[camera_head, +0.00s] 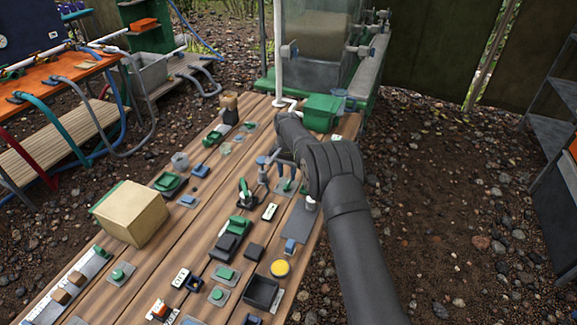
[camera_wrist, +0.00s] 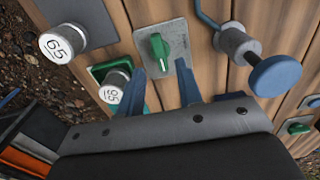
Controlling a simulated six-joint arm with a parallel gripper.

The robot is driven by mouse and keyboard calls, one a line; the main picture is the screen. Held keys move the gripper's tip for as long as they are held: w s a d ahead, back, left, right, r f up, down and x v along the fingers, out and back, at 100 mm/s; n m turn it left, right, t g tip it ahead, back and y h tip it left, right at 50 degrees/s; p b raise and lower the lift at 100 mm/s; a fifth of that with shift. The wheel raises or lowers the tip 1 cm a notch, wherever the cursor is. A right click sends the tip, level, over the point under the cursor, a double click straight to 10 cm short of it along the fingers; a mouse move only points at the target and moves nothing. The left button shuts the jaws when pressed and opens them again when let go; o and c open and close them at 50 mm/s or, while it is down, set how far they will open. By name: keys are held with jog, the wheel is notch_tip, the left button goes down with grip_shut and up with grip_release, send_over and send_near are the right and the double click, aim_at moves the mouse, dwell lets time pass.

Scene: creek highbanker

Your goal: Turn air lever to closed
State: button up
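In the wrist view, a green knob (camera_wrist: 158,47) on a grey plate (camera_wrist: 178,40) lies just ahead of my gripper (camera_wrist: 166,58). No label shows that it is the air lever. My two blue fingers are apart, with their tips close to the knob's lower side; I cannot tell whether they touch it. Nothing is held. In the head view, a green knob (camera_head: 287,186) sits on a plate below my wrist; my fingertips are hard to make out there. A separate green lever (camera_head: 244,188) stands on a dark round base to the left.
A blue round handle (camera_wrist: 275,75) on a grey stem stands right of the knob. White cylinders marked 65 (camera_wrist: 60,43) and 95 (camera_wrist: 115,92) stand left. The wooden bench (camera_head: 205,235) also carries a cardboard box (camera_head: 130,213), a green box (camera_head: 322,112) and several switches.

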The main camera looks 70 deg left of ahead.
aim_at(287, 184)
jog(key=shift+f, duration=2.3)
jog(key=c, duration=0.5)
jog(key=n, duration=0.4)
jog(key=shift+n, duration=1)
